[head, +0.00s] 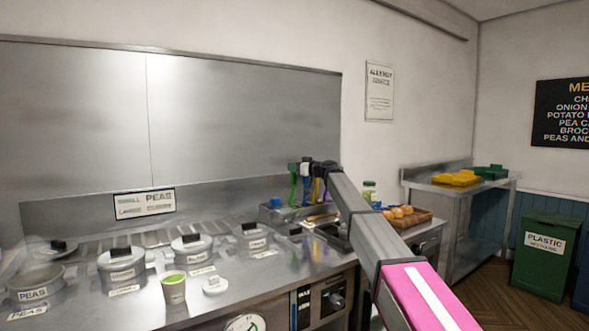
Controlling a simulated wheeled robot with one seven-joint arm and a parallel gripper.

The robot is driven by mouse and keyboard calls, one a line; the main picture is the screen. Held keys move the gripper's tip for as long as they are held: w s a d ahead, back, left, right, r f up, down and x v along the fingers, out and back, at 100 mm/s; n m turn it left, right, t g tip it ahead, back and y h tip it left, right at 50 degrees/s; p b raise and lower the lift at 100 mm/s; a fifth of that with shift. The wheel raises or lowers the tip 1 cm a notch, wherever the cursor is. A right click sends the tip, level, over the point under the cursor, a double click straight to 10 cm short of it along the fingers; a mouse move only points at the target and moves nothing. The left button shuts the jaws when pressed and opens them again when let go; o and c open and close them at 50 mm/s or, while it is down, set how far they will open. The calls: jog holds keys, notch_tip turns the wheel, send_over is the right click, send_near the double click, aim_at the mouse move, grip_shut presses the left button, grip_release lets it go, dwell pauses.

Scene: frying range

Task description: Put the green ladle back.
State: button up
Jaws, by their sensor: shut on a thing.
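The green ladle (293,184) is upright at the left of a small cluster of coloured utensils, in the middle of the head view. My gripper (306,165) is at the top of this cluster, small and dark at the far end of my arm. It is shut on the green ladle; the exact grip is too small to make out. Blue (305,168) and yellow (316,189) utensils stand close to its right, partly hidden by my arm. A metal holder (285,214) sits below them on the counter.
Lidded pots (122,264) and a green cup (173,288) stand on the steel counter at left. A jar (369,190) and a tray of round brown items (407,213) lie just right of my arm. A steel table (460,190) stands farther right.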

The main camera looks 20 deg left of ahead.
jog(key=o, duration=0.9)
jog(key=v, duration=1.2)
jog(key=shift+r, duration=0.1)
